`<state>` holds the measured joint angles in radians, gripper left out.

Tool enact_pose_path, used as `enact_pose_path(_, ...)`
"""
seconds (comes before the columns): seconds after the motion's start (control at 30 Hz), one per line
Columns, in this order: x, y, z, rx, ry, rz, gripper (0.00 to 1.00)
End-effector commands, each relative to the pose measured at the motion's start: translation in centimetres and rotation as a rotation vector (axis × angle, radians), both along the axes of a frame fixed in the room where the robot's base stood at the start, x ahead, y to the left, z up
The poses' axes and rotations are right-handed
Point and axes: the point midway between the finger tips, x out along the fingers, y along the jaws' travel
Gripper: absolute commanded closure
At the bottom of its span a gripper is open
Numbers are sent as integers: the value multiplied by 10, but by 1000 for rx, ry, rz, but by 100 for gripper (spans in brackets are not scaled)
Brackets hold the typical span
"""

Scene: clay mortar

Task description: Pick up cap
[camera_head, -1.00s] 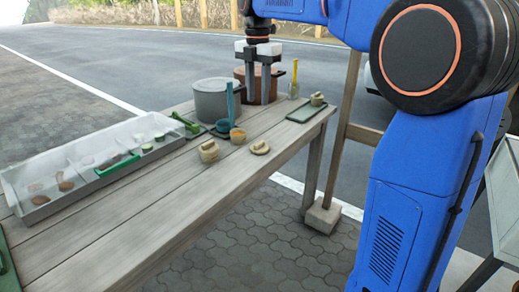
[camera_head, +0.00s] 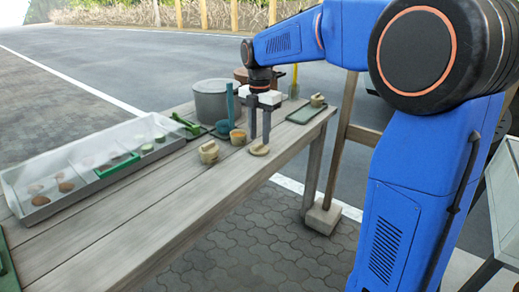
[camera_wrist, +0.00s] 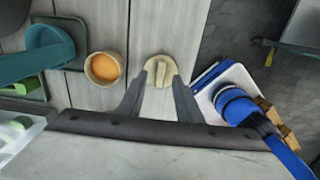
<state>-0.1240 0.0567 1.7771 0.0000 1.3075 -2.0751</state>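The cap, a small round tan lid with a raised grip bar, lies on the wooden table near its front edge (camera_head: 259,150). It also shows in the wrist view (camera_wrist: 152,64), at the fingertips. My gripper (camera_head: 259,139) is open and points down just above the cap. In the wrist view its two fingers (camera_wrist: 158,82) are spread on either side of the cap's grip bar, with nothing held. I cannot tell whether the fingertips touch the cap.
A small tan cup with orange content (camera_head: 238,137) stands just left of the cap, and a tan lidded pot (camera_head: 209,152) is further left. A grey pot (camera_head: 216,101) stands behind. A divided tray (camera_head: 90,165) fills the left side. The table's front middle is clear.

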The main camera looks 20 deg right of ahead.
Motion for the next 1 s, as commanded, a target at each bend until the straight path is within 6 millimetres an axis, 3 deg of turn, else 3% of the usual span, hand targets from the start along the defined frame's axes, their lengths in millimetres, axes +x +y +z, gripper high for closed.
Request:
enact_pose_path(0.2,-1,-1,-23,0,2,0,68)
enact_pose_path(0.47,0,0,-26,0,0,0,68)
enact_pose_path(0.6,0,0,-26,0,0,0,97)
enact_pose_path(0.63,0,0,-26,0,0,0,100)
enact_pose_path(1.0,0,0,-25,0,0,0,100)
